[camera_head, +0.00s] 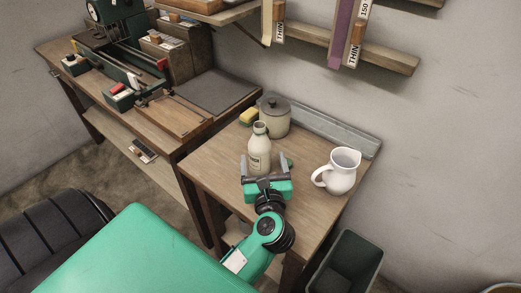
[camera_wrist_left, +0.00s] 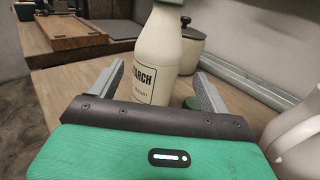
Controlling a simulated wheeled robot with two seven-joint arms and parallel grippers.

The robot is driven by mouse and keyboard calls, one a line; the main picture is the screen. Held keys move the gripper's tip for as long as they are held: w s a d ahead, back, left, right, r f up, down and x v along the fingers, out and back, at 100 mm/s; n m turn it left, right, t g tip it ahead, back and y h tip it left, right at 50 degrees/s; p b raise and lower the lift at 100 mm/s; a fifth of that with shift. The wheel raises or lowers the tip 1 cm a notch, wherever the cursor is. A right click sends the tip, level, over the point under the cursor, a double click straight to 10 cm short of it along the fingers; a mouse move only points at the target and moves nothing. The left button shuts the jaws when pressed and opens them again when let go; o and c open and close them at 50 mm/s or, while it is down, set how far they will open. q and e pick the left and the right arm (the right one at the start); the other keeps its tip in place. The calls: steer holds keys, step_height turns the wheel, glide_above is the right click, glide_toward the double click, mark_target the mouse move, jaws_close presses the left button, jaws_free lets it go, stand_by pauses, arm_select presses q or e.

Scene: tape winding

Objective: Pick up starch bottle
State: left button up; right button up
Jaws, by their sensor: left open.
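My left gripper (camera_head: 266,168) is open, just in front of the bottle. My right gripper is not in view.
A white pitcher (camera_head: 341,171) stands to the right of the bottle. A workbench with a machine (camera_head: 120,70) is at the left. A dark bin (camera_head: 345,262) stands below the table's right side.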

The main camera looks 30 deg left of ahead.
arm_select(q)
steer(key=shift+p+x, duration=0.55)
steer(key=shift+x, duration=2.6)
steer(key=shift+s+a, duration=0.15)
steer(key=shift+s, duration=0.05)
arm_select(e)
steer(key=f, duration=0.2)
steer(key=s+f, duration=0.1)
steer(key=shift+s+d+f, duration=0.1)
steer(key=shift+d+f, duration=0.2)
arm_select(q)
steer(key=shift+c, duration=0.2)
steer(key=c, duration=1.1)
steer(key=shift+c, duration=0.7)
steer(key=shift+r, duration=0.15)
